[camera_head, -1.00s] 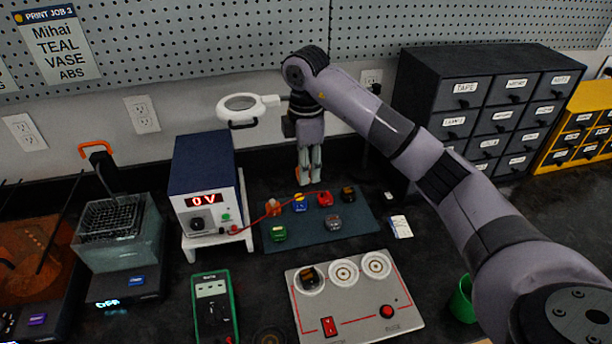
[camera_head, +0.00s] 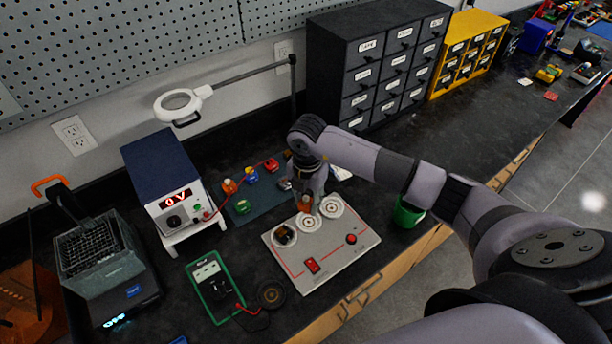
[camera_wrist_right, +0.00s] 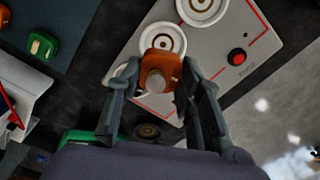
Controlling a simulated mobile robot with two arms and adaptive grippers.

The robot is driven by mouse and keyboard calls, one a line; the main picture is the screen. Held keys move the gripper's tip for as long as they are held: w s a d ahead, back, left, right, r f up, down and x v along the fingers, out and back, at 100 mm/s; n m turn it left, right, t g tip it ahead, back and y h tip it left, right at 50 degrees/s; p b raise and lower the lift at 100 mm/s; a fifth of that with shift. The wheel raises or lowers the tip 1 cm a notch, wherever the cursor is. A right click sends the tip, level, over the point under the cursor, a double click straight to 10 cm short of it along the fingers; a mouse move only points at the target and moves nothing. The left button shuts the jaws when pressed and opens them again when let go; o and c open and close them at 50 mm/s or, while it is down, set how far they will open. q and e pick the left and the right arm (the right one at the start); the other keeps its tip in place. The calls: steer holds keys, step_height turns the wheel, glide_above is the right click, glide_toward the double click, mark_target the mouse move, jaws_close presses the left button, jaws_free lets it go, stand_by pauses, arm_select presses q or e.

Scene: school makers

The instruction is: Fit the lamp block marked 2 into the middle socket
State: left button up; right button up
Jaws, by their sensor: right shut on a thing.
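My right gripper (camera_head: 307,204) is shut on an orange block (camera_wrist_right: 162,68) with a pale round knob. In the head view it points down over the middle socket (camera_head: 309,222) of the grey panel (camera_head: 330,252). In the right wrist view (camera_wrist_right: 155,74) the block covers part of the white ringed middle socket (camera_wrist_right: 163,38); I cannot tell whether it touches. No number shows on the block. My left gripper is not in view.
Several blocks, including a green one (camera_head: 242,206), sit on the dark mat (camera_head: 268,203) behind the panel. A power supply (camera_head: 165,190) stands left, with a green-edged meter (camera_head: 213,283) in front. A green cup (camera_head: 408,213) stands right of the panel.

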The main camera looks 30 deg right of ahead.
mark_target(309, 203)
steer(key=shift+s+d+f, duration=0.1)
steer(key=shift+s+f, duration=0.1)
steer(key=shift+d+f, duration=0.1)
steer(key=shift+f, duration=0.15)
steer(key=shift+w+d+f+b, duration=0.1)
steer(key=shift+f+b, duration=0.6)
steer(key=shift+b, duration=0.05)
steer(key=shift+f+b, duration=0.3)
steer(key=shift+f, duration=0.1)
steer(key=shift+f+b, duration=0.75)
steer(key=shift+f, duration=0.15)
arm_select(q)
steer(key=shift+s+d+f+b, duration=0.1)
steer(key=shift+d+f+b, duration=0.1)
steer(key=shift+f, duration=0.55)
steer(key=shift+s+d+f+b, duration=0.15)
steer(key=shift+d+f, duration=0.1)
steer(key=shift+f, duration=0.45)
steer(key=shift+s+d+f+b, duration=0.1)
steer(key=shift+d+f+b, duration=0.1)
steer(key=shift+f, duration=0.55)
arm_select(e)
steer(key=shift+f, duration=0.7)
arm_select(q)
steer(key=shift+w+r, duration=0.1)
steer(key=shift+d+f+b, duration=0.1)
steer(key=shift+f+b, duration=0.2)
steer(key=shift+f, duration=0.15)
arm_select(e)
steer(key=shift+f, duration=0.55)
